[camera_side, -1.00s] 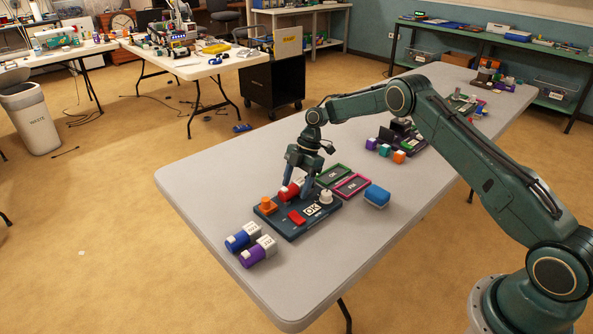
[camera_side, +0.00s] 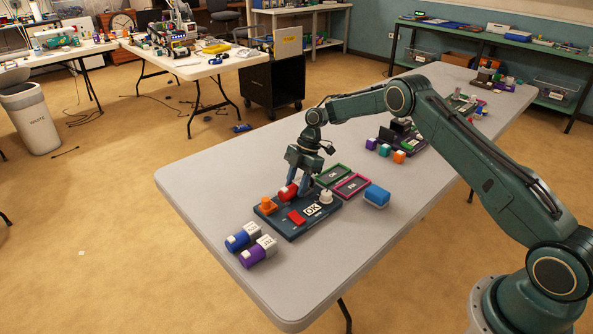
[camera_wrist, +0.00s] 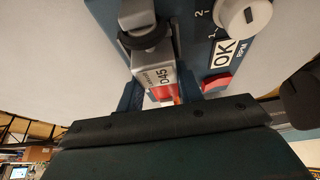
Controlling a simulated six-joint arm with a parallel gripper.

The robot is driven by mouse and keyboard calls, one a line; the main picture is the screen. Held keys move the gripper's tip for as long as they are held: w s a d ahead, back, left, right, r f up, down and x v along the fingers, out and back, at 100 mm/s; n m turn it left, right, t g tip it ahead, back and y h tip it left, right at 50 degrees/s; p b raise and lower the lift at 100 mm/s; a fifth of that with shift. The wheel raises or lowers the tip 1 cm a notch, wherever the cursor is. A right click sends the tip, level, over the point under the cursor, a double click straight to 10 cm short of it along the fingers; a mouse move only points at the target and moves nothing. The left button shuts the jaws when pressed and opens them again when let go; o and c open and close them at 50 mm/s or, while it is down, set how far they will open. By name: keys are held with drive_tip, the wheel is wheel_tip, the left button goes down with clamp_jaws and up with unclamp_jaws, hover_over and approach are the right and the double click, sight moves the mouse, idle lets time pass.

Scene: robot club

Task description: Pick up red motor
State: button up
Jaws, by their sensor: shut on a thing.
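The red motor (camera_side: 287,192) lies at the back edge of a dark blue test board (camera_side: 290,231), beside an orange part. In the side view my gripper (camera_side: 298,190) points down with its fingers at the motor, partly hiding it. I cannot see a gap between the motor and the board.
The board carries an orange part (camera_side: 267,205), a red switch (camera_side: 296,217) and a white knob (camera_side: 326,197). Blue (camera_side: 242,238) and purple (camera_side: 258,252) motors lie at front left. Green-framed (camera_side: 332,175) and pink-framed (camera_side: 352,185) panels lie behind right, near a blue block (camera_side: 376,196).

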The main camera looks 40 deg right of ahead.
sight(296, 183)
drive_tip(key=shift+r, duration=0.1)
drive_tip(key=shift+r, duration=4.95)
drive_tip(key=m, duration=0.1)
drive_tip(key=w+f+m+t, duration=0.1)
drive_tip(key=m, duration=0.1)
drive_tip(key=d+m, duration=0.1)
drive_tip(key=shift+w+d+f+t, duration=0.1)
drive_tip(key=shift+w+f+t, duration=0.1)
drive_tip(key=shift+w+t, duration=0.2)
drive_tip(key=d+f+m+g+h, duration=0.1)
drive_tip(key=d+m+h, duration=0.3)
drive_tip(key=m, duration=1.2)
drive_tip(key=s+d+f+m+h, duration=0.1)
drive_tip(key=d+m+h, duration=0.4)
drive_tip(key=d+m, duration=0.6)
drive_tip(key=f+m, duration=0.1)
drive_tip(key=m, duration=0.4)
drive_tip(key=shift+s+f+g, duration=0.15)
drive_tip(key=shift+s+g, duration=0.1)
drive_tip(key=shift+g, duration=0.15)
drive_tip(key=shift+d+f, duration=0.1)
